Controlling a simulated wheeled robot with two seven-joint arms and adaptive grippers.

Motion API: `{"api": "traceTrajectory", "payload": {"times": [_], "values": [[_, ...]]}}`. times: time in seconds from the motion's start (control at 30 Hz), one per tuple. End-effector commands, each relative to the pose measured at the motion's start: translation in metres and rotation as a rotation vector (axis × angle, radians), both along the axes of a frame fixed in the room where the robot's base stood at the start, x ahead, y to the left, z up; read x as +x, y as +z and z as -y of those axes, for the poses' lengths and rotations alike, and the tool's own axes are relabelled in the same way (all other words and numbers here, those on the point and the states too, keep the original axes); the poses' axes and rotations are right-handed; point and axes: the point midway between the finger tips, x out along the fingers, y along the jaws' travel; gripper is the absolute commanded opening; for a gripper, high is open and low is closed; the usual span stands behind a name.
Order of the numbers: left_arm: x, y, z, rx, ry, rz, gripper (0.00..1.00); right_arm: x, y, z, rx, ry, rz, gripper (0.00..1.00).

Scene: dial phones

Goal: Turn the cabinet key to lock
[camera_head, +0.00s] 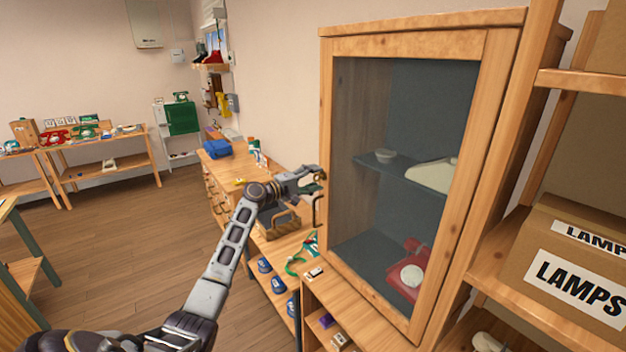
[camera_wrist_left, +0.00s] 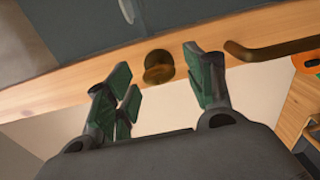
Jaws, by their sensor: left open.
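The wooden cabinet (camera_head: 422,42) has a glazed door and stands at the right in the head view. In the left wrist view its wooden door frame (camera_wrist_left: 80,90) runs across the picture. A round dark brass piece (camera_wrist_left: 158,66), which looks like the key or its lock, sits on that frame. My left gripper (camera_head: 313,180) is open at the cabinet's left edge. In the left wrist view its green-padded fingers (camera_wrist_left: 160,76) stand on either side of the brass piece, with a gap on both sides. Contact cannot be told. The key is not clear in the head view.
A curved brass handle (camera_wrist_left: 275,50) is close to the right finger in the left wrist view. A lamps box (camera_head: 572,262) stands at right.

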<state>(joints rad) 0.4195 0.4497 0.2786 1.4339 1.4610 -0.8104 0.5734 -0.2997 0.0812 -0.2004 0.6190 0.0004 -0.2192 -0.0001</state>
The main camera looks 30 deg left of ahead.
Motion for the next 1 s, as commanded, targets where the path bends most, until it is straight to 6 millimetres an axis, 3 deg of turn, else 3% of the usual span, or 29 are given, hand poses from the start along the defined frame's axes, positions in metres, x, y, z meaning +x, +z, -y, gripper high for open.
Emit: {"api": "traceTrajectory", "payload": {"times": [0.37,1.0], "values": [[-0.014,-0.001,-0.006,0.001,0.000,-0.001,0.54,0.000,0.000,0.000,0.000,0.000,0.000,0.40],[-0.074,-0.001,-0.031,0.001,0.001,-0.002,0.54,0.000,0.000,-0.001,0.001,-0.001,0.000,0.40]]}}
